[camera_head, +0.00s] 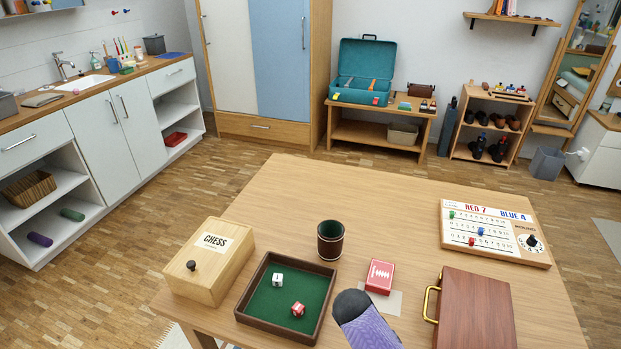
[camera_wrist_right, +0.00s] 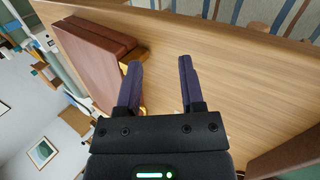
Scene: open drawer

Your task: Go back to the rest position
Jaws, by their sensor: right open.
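My right gripper (camera_wrist_right: 160,65) shows in the wrist view with its two dark purple fingers apart. Nothing is between them. Wooden table top lies beyond the fingers, and a brown case (camera_wrist_right: 92,60) is to their left. In the head view a purple and dark grey part of my own arm comes in at the bottom middle, below the red card box (camera_head: 380,276). My left gripper is not in view. The light wooden chess box (camera_head: 215,255) with a dark knob stands at the table's left, and it looks closed.
A green-lined tray (camera_head: 243,313) holds two dice. A dark cup (camera_head: 330,240) stands behind it. The brown case (camera_head: 478,310) with a brass handle lies at the front right, and a scoreboard (camera_head: 495,232) lies behind it. The table's back middle is clear.

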